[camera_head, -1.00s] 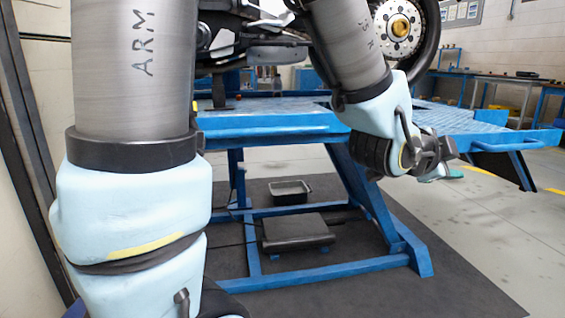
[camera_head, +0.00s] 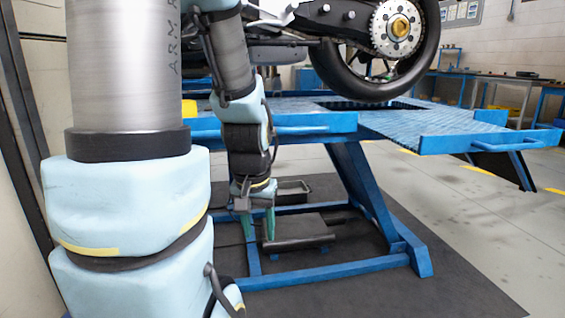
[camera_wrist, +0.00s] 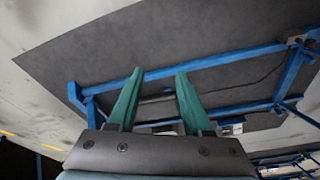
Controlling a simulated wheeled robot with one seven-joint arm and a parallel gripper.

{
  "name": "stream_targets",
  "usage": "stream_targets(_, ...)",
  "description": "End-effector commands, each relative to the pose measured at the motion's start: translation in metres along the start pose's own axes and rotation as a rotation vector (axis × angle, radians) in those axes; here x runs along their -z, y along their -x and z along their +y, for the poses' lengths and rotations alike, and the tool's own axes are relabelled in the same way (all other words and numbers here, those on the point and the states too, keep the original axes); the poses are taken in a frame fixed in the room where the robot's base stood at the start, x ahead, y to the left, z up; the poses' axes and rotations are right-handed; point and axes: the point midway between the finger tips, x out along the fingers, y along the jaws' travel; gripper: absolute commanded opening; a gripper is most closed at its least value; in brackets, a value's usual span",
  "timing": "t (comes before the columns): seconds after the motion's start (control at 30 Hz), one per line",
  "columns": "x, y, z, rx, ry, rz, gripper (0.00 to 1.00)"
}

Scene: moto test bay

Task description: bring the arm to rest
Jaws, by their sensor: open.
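My arm hangs in front of the blue lift in the head view, its forearm pointing down. My gripper (camera_head: 257,228) is low, in front of the lift's lower frame, with its green fingers pointing down. In the wrist view the two green fingers of my gripper (camera_wrist: 155,100) stand apart with nothing between them. Beyond them show the dark floor mat (camera_wrist: 200,45) and blue frame bars.
The blue lift table (camera_head: 455,125) stands close ahead, with a motorcycle (camera_head: 400,30) above it. A black tray (camera_head: 292,190) and a dark flat box (camera_head: 297,232) lie under the lift. Workbenches (camera_head: 500,80) stand at the back right. Floor at right is clear.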

Motion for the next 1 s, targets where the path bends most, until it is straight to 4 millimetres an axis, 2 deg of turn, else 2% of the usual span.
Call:
stream_targets(0.03,-0.015,0.0,-0.015,0.007,0.1,-0.059,0.5)
stream_targets(0.07,-0.019,0.005,-0.019,0.009,0.134,-0.081,0.5)
stream_targets(0.1,-0.014,0.02,-0.015,0.007,0.115,-0.071,0.5)
stream_targets(0.37,-0.002,0.072,-0.014,0.006,0.106,-0.068,0.5)
stream_targets(1.0,0.039,0.266,-0.016,0.006,0.103,-0.066,0.5)
